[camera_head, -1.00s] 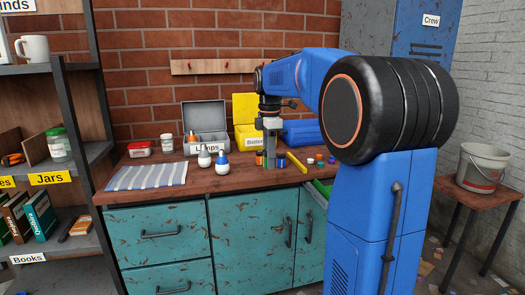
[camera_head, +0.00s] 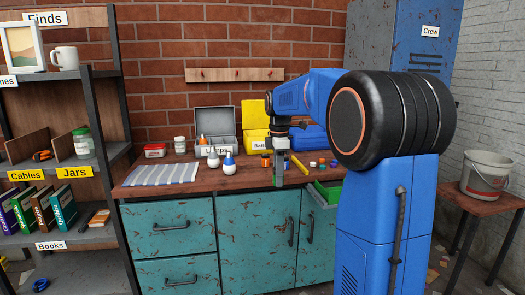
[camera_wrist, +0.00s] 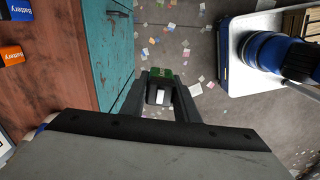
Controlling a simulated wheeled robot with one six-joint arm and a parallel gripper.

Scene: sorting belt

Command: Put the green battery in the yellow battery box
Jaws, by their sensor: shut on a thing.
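My gripper (camera_wrist: 160,92) is shut on the green battery (camera_wrist: 162,74), whose green end shows between the fingertips in the wrist view. In the head view my gripper (camera_head: 279,178) hangs at the front edge of the worktop, and the battery is hard to make out there. The yellow battery box (camera_head: 253,134) stands open at the back of the worktop with its lid raised, behind and left of my gripper. My arm hides part of the box and its label.
A grey lamps box (camera_head: 218,142), two white bulbs, a striped cloth (camera_head: 163,174) and a blue box (camera_head: 308,136) share the worktop (camera_head: 200,189). A drawer with a green bin (camera_head: 327,190) is pulled out at right.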

